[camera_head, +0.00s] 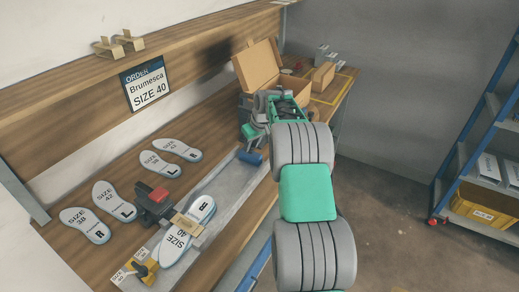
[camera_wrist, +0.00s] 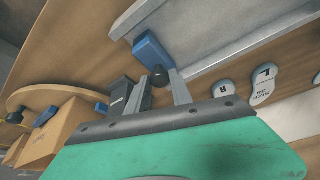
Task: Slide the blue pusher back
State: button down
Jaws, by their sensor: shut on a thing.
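The blue pusher (camera_head: 250,158) is at the far end of the grey metal track (camera_head: 222,184) in the head view. In the wrist view it shows as a blue block (camera_wrist: 152,52) with a dark round knob (camera_wrist: 160,77) on its near side. My gripper (camera_wrist: 164,84) has its two grey fingers on either side of this knob, and it is shut on it. In the head view my wrist hides most of the fingers. An insole pair part marked size 40 (camera_head: 180,240) lies at the near end of the track.
A red and black clamp (camera_head: 155,203) stands beside the track. Several loose insoles (camera_head: 115,200) lie on the wooden bench at left. An open cardboard box (camera_head: 257,66) stands behind my wrist. A blue shelf rack (camera_head: 470,150) is at right, with open floor before it.

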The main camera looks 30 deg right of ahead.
aim_at(257, 157)
jog(key=shift+w+d+r, duration=0.1)
jog(key=shift+d, duration=0.05)
jog(key=c, duration=1.1)
grip_release()
jog(key=shift+d, duration=0.15)
jog(key=shift+c, duration=0.2)
jog(key=b+v, duration=0.1)
jog(key=v, duration=0.6)
jog(key=shift+r+b, duration=0.3)
